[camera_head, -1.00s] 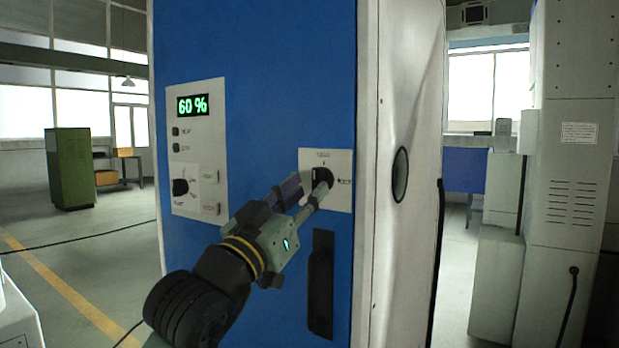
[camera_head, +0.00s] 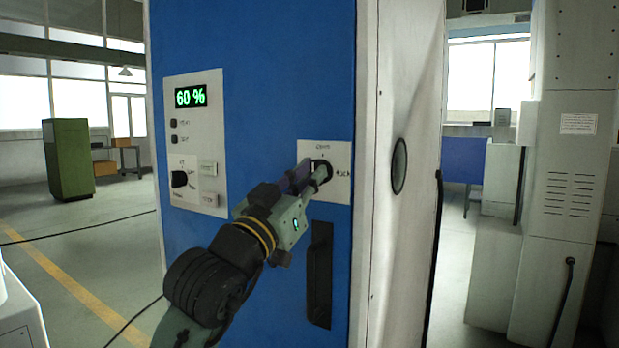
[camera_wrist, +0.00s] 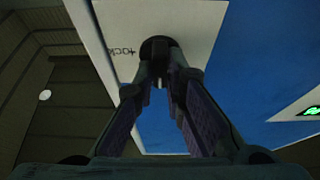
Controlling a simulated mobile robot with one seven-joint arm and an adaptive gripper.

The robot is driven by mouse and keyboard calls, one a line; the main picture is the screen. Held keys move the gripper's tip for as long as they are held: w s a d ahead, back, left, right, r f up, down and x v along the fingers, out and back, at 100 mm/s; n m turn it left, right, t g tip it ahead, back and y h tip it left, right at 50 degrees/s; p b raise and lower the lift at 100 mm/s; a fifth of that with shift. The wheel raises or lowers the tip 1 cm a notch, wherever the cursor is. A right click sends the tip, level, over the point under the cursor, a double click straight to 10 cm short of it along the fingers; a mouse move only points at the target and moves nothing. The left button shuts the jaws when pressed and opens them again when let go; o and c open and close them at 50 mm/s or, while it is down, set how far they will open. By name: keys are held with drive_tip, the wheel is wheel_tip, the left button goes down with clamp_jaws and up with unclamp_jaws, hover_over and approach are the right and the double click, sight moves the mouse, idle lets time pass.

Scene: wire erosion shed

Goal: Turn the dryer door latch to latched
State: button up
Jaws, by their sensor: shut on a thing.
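The dryer door latch (camera_head: 324,165) is a round black knob on a white label plate (camera_head: 341,187) on the blue door. The plate has a word above the knob and another to its right. My gripper (camera_head: 311,179) is at the knob, its fingers shut on it and hiding much of it. In the wrist view, my gripper (camera_wrist: 161,82) has both fingertips at the black latch knob (camera_wrist: 158,46), with part of the word "lock" showing beside it. The knob's exact angle is hard to tell.
A control panel (camera_head: 195,145) with a green "60 %" display, buttons and a small selector knob sits left of the latch. A black vertical handle (camera_head: 319,275) is below it. A white cabinet (camera_head: 575,150) stands at the right and a green cabinet (camera_head: 68,158) at the far left.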

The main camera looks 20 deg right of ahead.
drive_tip(key=shift+m, duration=0.4)
clamp_jaws()
drive_tip(key=m+g, duration=0.3)
drive_tip(key=m, duration=0.4)
drive_tip(key=m+g, duration=0.3)
drive_tip(key=m, duration=0.4)
drive_tip(key=m+g, duration=0.3)
drive_tip(key=m, duration=0.4)
drive_tip(key=shift+w+a+r+m+b, duration=0.15)
drive_tip(key=shift+r+m+b, duration=0.1)
drive_tip(key=shift+m+b, duration=0.1)
drive_tip(key=o, duration=0.7)
unclamp_jaws()
